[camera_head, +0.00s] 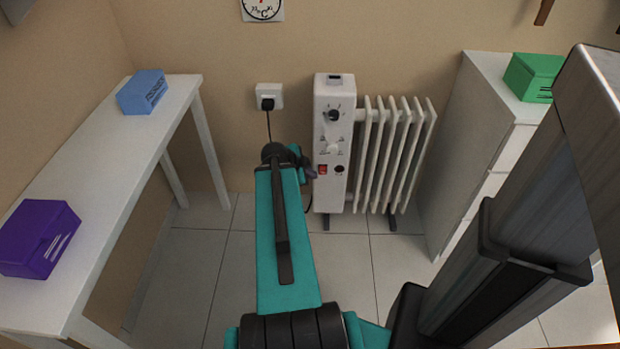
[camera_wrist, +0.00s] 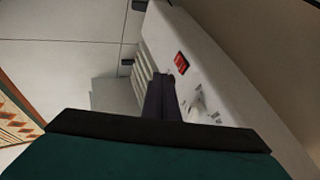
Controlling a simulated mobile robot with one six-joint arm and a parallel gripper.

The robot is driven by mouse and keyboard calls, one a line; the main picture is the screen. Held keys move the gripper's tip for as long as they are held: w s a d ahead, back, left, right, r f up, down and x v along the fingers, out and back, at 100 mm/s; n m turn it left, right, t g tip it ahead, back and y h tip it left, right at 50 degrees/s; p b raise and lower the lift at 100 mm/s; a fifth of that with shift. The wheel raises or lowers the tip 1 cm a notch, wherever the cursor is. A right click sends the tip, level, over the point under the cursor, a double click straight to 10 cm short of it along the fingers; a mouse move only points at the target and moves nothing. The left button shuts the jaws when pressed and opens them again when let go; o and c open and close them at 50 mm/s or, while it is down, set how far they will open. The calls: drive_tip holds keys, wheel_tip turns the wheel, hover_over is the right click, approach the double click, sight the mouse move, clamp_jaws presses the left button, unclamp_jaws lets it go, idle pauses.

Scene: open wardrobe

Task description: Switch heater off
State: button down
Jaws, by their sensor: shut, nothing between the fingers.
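The heater (camera_head: 391,150) is a white ribbed radiator against the back wall. Its control panel (camera_head: 323,92) faces me, with a black dial (camera_head: 333,115), a paler dial (camera_head: 333,146) and a red rocker switch (camera_head: 323,170) low on the left. In the wrist view the red switch (camera_wrist: 182,61) lies just beyond the fingertips. My gripper (camera_head: 310,173) is shut and empty, at the panel's left edge close to the switch; it also shows in the wrist view (camera_wrist: 160,82). I cannot tell whether it touches the panel or which way the rocker is pressed.
A wall socket (camera_head: 268,91) holds a black plug with a cable running down behind my arm. A white table (camera_head: 112,165) on the left bears a blue box (camera_head: 142,92) and a purple box (camera_head: 38,238). A white cabinet (camera_head: 478,130) with a green box (camera_head: 533,77) stands right.

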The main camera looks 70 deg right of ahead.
sight(323, 170)
drive_tip(key=shift+d+f+b, duration=0.15)
drive_tip(key=shift+f+b, duration=0.25)
drive_tip(key=shift+b, duration=0.4)
drive_tip(key=d+f+b, duration=0.5)
drive_tip(key=d+b, duration=0.1)
drive_tip(key=d, duration=0.2)
drive_tip(key=shift+b, duration=0.4)
drive_tip(key=shift+d, duration=0.1)
idle(0.3)
